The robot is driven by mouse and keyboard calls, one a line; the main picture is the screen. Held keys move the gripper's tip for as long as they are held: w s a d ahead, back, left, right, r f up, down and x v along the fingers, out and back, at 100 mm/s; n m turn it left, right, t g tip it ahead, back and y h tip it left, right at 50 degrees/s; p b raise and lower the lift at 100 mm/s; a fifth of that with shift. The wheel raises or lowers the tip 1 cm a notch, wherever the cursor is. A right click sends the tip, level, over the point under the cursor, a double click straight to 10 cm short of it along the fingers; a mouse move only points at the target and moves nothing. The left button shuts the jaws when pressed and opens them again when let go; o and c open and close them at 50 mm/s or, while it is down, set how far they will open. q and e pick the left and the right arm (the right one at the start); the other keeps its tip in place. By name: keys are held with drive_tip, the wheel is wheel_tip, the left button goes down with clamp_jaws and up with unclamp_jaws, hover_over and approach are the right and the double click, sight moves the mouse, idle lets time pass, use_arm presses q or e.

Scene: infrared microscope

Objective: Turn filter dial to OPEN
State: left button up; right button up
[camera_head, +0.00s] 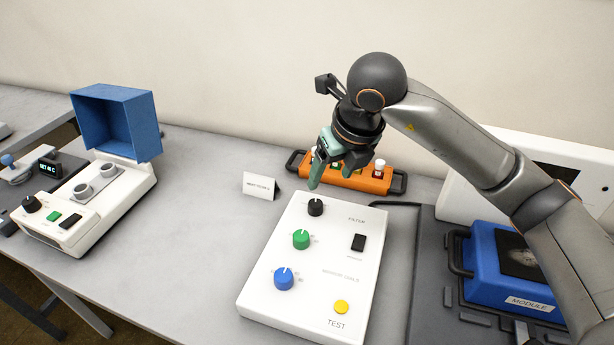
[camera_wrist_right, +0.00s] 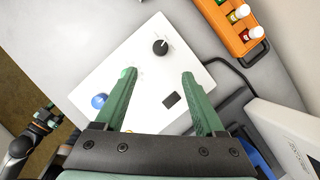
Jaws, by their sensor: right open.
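The filter dial, a black knob (camera_head: 315,207) with a white pointer mark, sits at the far end of the white control panel (camera_head: 262,300), by the printed word FILTER. My right gripper (camera_head: 328,172) hangs above and just behind the knob in the head view, green fingers apart and empty. In the right wrist view the black knob (camera_wrist_right: 160,47) lies beyond the open fingertips (camera_wrist_right: 159,74), roughly centred between them, with no contact visible. The dial's position labels are too small to read. What seems to be my left gripper (camera_wrist_right: 45,117) shows small at the wrist view's left; its jaws are unclear.
A green dial (camera_head: 301,239), a blue dial (camera_head: 284,279), a black switch (camera_head: 358,242) and a yellow TEST button (camera_head: 341,307) share the panel. An orange vial rack (camera_head: 368,183) stands behind, a small card (camera_head: 260,186) to the left, a blue module (camera_head: 508,270) to the right.

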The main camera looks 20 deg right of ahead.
sight(316, 203)
drive_tip(key=x, duration=1.2)
drive_tip(key=shift+w+f, duration=0.15)
drive_tip(key=shift+w, duration=0.25)
drive_tip(key=shift+c, duration=0.2)
clamp_jaws()
